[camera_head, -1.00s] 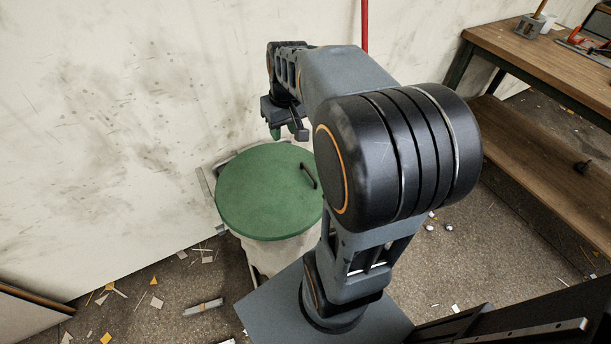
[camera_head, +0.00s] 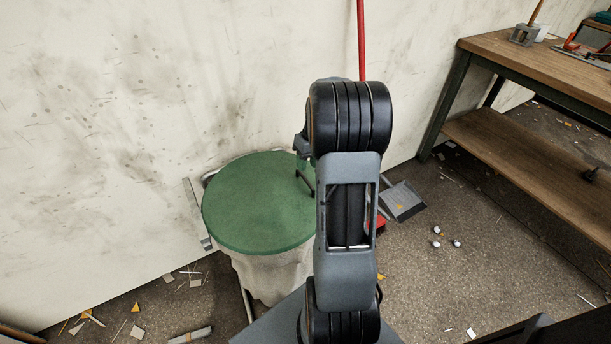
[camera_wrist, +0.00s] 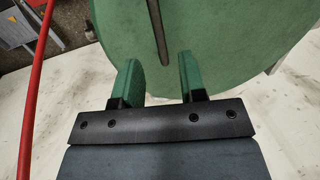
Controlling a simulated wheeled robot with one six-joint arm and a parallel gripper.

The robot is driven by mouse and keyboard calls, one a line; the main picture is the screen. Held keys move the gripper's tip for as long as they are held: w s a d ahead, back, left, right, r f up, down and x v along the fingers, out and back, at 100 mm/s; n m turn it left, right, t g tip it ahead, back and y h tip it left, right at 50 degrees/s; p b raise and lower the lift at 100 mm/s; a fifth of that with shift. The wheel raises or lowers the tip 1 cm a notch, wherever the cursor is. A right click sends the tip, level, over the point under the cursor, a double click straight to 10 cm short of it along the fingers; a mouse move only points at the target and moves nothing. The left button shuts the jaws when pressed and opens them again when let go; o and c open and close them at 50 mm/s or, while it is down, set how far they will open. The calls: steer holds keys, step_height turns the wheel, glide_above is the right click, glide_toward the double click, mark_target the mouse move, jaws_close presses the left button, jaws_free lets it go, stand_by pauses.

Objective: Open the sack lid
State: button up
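The sack lid (camera_head: 255,205) is a round green disc lying flat on top of a pale sack (camera_head: 272,275) in a stand by the wall. Its dark bar handle (camera_head: 304,184) is near the lid's right edge, partly hidden by my arm. In the wrist view the lid (camera_wrist: 225,35) fills the upper part, with the handle (camera_wrist: 158,30) running down toward the space between my fingers. My gripper (camera_wrist: 160,78) is open and empty, its two green-padded fingers apart. Whether the handle's end lies between the fingertips in depth I cannot tell.
A red pole (camera_head: 361,40) leans at the wall behind my arm; it shows in the wrist view (camera_wrist: 38,90) at left. A grey dustpan (camera_head: 402,201) lies on the floor. A wooden workbench (camera_head: 535,65) stands at right. Scraps litter the floor.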

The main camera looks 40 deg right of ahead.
mark_target(305, 173)
steer(key=shift+w+a+f+b, duration=0.1)
steer(key=shift+a+f+b, duration=0.1)
steer(key=shift+f, duration=0.95)
steer(key=shift+a+f+b, duration=0.15)
steer(key=shift+a+f, duration=0.05)
steer(key=shift+f, duration=0.9)
jaws_close()
